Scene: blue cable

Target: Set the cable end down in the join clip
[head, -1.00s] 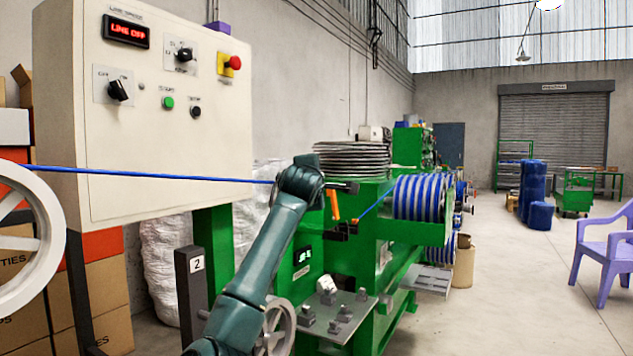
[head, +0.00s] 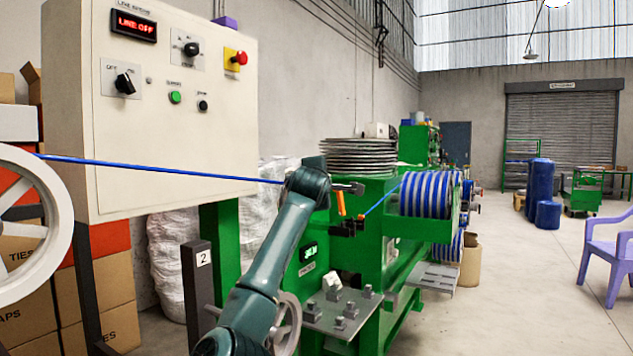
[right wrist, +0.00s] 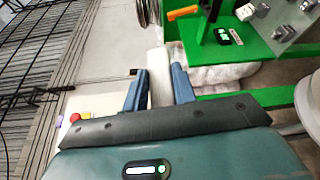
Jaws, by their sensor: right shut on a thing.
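A blue cable (head: 160,168) runs taut from the white wheel at the left to my right gripper (head: 352,188), passing behind the gripper's wrist. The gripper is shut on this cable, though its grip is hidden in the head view. In the right wrist view the blue fingers (right wrist: 159,82) show, but the cable between them cannot be made out. The dark join clip (head: 347,229) sits on the green machine, just below the gripper and apart from it. A second blue cable piece (head: 380,202) slopes from the clip area to the striped reel. My left gripper is not in view.
An orange lever (head: 341,203) hangs between gripper and clip. The control panel (head: 150,150) stands behind the cable. A grey plate (head: 322,318) with metal blocks is below the clip. The reel (head: 428,194) is to the right; open floor lies beyond.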

